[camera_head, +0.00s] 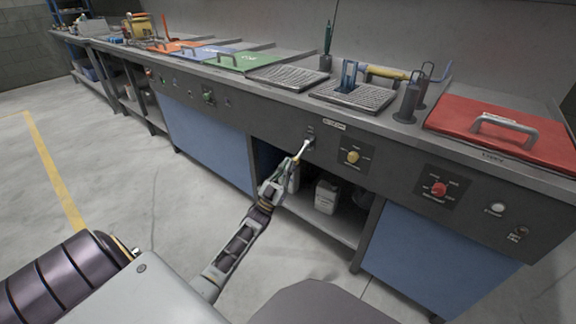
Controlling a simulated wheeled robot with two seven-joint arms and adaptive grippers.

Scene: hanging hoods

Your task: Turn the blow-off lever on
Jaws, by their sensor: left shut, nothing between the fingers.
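The lever (302,149) is a short pale handle on the dark front panel of the bench. It slants down and to the left from its mount. My left gripper (289,166) is shut and empty, at the lower end of the lever. Its fingertips are close to the lever, but I cannot tell whether they touch it. The left arm reaches up from the bottom of the picture. My right gripper is not in view.
A yellow knob (352,157) and a red knob (438,188) sit on the panel to the right. Below the lever, an open shelf (320,222) holds pale containers (326,196). Blue doors (205,130) flank the shelf. A red lid (500,130) lies on the bench top.

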